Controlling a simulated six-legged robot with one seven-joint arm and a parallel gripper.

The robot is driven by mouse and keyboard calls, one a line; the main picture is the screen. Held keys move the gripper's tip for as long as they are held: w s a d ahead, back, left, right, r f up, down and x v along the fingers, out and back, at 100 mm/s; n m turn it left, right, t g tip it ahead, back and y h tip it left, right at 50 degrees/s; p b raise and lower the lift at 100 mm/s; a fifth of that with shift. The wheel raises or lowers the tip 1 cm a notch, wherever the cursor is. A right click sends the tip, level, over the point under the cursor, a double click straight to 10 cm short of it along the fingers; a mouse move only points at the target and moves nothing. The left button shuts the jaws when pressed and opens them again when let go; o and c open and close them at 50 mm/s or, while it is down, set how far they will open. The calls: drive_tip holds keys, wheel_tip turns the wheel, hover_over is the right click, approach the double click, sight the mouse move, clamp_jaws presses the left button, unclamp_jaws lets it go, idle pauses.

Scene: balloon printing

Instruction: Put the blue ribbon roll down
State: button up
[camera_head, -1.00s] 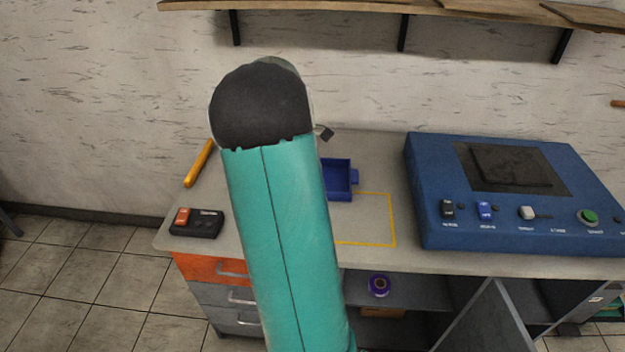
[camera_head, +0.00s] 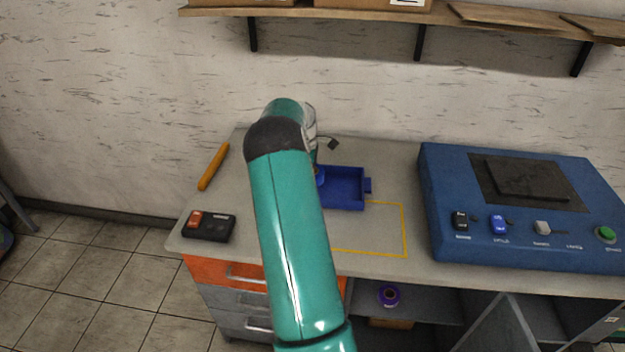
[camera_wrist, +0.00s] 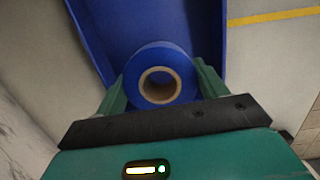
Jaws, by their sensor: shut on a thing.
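The blue ribbon roll (camera_wrist: 134,72) is between the two green fingers of my gripper (camera_wrist: 160,88) in the wrist view, its pale brown core facing the camera. The gripper is shut on it. Behind the roll is the blue tray (camera_wrist: 208,30); whether the roll touches the tray floor I cannot tell. In the head view the blue tray (camera_head: 346,188) lies on the grey tabletop. A small bit of the blue roll (camera_head: 320,175) shows at the tray's left side. My arm hides most of the gripper there.
A blue machine (camera_head: 520,215) with switches stands at the right. A black switch box (camera_head: 208,227) and an orange rod (camera_head: 213,167) lie at the left. A yellow outline (camera_head: 404,230) marks bare tabletop in front of the tray. A purple roll (camera_head: 388,295) sits on the shelf below.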

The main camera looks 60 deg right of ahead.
drive_tip(key=shift+d+f, duration=0.1)
drive_tip(key=shift+f, duration=1.5)
drive_tip(key=shift+f, duration=0.2)
drive_tip(key=o, duration=1.1)
drive_tip(key=shift+r, duration=0.1)
